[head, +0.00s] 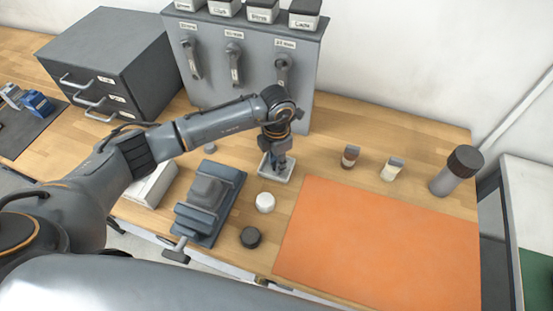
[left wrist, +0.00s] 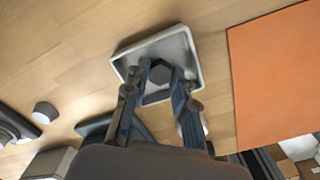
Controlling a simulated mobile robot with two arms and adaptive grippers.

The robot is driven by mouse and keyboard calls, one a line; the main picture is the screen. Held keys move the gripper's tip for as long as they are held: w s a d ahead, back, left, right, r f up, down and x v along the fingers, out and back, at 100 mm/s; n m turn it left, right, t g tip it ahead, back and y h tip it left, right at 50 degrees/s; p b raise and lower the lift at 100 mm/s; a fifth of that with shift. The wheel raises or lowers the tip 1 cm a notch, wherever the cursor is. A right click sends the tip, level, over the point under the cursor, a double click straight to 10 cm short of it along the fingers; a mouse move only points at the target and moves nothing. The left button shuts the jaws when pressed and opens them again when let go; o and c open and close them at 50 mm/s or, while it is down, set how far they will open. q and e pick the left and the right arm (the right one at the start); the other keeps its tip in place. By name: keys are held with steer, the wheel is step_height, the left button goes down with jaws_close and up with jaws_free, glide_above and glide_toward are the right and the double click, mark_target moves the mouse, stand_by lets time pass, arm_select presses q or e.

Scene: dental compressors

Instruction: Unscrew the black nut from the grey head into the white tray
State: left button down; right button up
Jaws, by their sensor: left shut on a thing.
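My left gripper (head: 278,166) points down over the small white tray (head: 265,172). In the left wrist view, my left gripper (left wrist: 161,74) is shut on the dark six-sided black nut (left wrist: 159,73), which sits between its fingertips, over the inside of the tray (left wrist: 186,42). I cannot tell whether the nut touches the tray floor. The grey head (head: 207,190) appears to be the rounded grey block in the blue-grey vise (head: 196,225), left of the tray. I see no nut on it. My right gripper is not in view.
A white round piece (head: 265,202) and a black round piece (head: 251,237) stand right of the vise. An orange mat (head: 380,245) covers the right front. A grey panel (head: 245,65) rises behind the tray.

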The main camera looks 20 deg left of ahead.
arm_select(q)
steer(key=shift+f, duration=0.2)
steer(key=c, duration=1.1)
jaws_free()
